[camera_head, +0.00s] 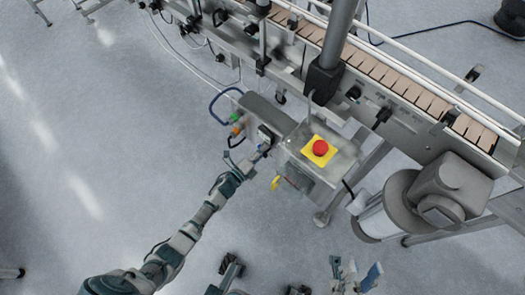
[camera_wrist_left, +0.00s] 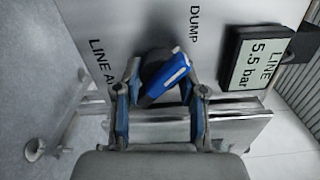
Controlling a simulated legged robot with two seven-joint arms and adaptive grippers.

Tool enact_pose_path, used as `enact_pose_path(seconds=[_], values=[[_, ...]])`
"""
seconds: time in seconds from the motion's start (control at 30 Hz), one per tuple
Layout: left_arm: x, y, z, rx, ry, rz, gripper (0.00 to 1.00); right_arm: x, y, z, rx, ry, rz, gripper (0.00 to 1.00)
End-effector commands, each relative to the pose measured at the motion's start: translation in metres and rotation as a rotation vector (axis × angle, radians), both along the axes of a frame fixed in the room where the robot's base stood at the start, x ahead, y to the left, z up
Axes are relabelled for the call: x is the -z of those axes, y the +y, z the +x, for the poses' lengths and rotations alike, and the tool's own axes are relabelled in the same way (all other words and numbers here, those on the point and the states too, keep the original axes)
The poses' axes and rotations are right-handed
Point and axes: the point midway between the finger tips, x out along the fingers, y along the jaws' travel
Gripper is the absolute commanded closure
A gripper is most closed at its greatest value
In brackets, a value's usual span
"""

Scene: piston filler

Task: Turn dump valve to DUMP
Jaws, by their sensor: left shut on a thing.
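The dump valve has a blue handle (camera_wrist_left: 166,80) with a pale stripe, in front of a grey panel. The handle sits slantwise between the fingers of my left gripper (camera_wrist_left: 161,108), which is shut on it. The panel reads DUMP (camera_wrist_left: 195,24) above and right of the handle and LINE A... (camera_wrist_left: 103,62) to its left, the end hidden by a finger. I cannot tell which label the handle points at. In the head view my left gripper (camera_head: 262,150) is at the machine's side box, the handle too small to see. My right gripper (camera_head: 355,274) is open and empty at the bottom.
A display (camera_wrist_left: 257,62) reading LINE 5.5 bar is right of the handle. A red emergency button on a yellow plate (camera_head: 320,148) is right of my left gripper. A conveyor (camera_head: 400,85) runs behind, and a grey motor unit (camera_head: 440,195) stands right.

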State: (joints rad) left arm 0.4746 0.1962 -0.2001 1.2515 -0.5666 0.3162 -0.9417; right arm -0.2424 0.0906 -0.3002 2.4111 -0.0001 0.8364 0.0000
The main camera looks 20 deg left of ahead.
Motion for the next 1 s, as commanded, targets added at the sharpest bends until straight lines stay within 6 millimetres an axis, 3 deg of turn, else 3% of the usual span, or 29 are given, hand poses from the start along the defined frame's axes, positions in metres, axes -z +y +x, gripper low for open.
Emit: enact_pose_path(seconds=[0.6,0.63,0.7,1.0], values=[[0.0004,0.0062,0.0020,-0.012,0.016,-0.035,0.94,-0.0009,-0.0001,-0.0006,0.000,-0.002,0.001,0.60],[0.0005,0.0062,0.0020,-0.012,0.016,-0.035,0.52,-0.0009,-0.0001,-0.0005,0.000,-0.002,0.001,0.60],[0.0006,0.0058,0.0018,-0.011,0.016,-0.034,0.35,-0.0009,-0.0001,-0.0005,0.000,-0.002,0.001,0.60],[0.0001,0.0026,-0.0002,-0.004,0.014,-0.034,0.34,0.0000,-0.0004,-0.0004,0.003,0.001,0.003,0.60]])
